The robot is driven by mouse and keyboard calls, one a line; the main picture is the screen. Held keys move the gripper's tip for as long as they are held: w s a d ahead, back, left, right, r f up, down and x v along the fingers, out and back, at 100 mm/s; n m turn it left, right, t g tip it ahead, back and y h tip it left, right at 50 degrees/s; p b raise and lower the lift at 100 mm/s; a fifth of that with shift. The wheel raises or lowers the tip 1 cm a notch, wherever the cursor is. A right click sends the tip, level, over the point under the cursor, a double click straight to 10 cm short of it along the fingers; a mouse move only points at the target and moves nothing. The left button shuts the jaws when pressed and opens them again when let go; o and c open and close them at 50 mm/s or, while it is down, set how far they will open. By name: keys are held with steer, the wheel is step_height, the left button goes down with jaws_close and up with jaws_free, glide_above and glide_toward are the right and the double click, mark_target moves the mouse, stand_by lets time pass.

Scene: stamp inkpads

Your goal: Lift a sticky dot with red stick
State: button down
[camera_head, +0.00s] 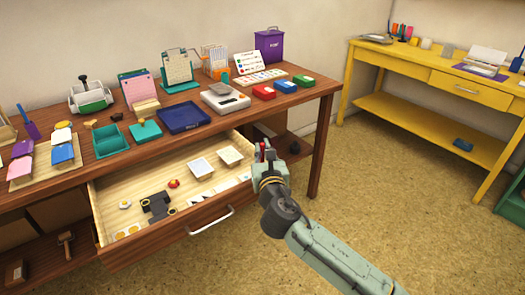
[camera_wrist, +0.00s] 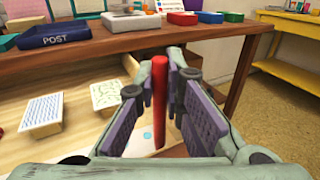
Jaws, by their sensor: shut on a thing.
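A red stick (camera_wrist: 159,100) stands nearly upright between the fingers of my gripper (camera_wrist: 172,110) in the wrist view. My gripper is shut on it. In the head view my gripper (camera_head: 266,158) is at the right end of the open drawer, and a little of the red stick shows there. The stick's lower end is over or in the drawer; I cannot tell whether it touches anything. A small light-blue dot (camera_wrist: 147,135) shows on a pale surface just left of the stick's lower end. It may be a sticky dot.
The open drawer (camera_head: 99,226) holds two pale square blocks (camera_head: 200,167), several white cards, a dark holder (camera_head: 157,205) and a small red item (camera_head: 173,183). The desk above is crowded with inkpads, a blue POST tray (camera_wrist: 53,35) and racks. A yellow table (camera_head: 430,125) stands at right.

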steer(key=shift+r+p, duration=1.75)
steer(key=shift+r, duration=1.35)
